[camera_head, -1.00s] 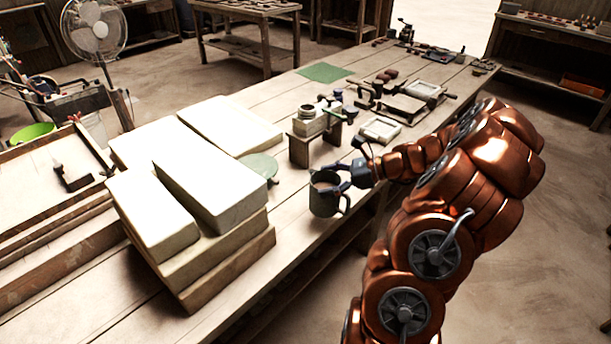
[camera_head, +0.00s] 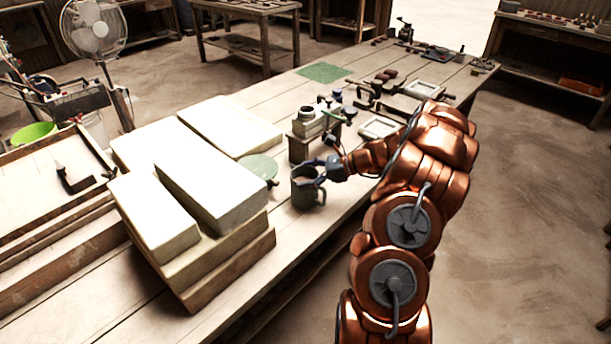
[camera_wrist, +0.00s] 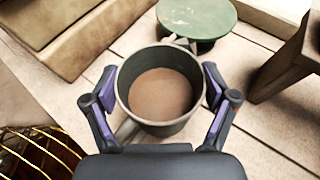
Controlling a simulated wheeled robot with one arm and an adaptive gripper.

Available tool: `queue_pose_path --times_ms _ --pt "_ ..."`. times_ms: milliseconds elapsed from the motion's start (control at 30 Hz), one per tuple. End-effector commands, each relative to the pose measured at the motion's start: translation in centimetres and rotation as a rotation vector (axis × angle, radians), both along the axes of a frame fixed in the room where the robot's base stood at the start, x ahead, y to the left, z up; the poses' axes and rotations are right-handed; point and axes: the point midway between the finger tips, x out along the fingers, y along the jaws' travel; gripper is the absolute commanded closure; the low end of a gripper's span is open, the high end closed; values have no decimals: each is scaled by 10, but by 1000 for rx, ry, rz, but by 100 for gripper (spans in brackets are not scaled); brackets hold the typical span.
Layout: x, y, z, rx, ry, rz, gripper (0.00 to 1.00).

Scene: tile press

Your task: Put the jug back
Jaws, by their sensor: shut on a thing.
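The dark grey jug (camera_head: 305,192) is at the table's front edge area, right of the pale block stack. In the wrist view the jug (camera_wrist: 160,86) is seen from above with brown contents, its handle toward the lower left. My gripper (camera_head: 314,172) is shut on the jug, one finger on each side of its rim; the gripper (camera_wrist: 160,88) shows this in the wrist view too. The jug looks upright. I cannot tell whether its base touches the table.
A small wooden stand (camera_head: 300,147) with jars is behind and to the right. Large pale blocks (camera_head: 213,185) are stacked on the left. Tools and frames lie farther along the table, near a green mat (camera_head: 324,72).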

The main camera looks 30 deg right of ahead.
Motion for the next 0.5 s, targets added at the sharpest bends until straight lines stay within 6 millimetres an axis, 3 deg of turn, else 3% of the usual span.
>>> queue_pose_path --times_ms 467,500 --pt "0 0 -7 1 -2 0 85" --pt "0 0 -7 0 -1 1 11"
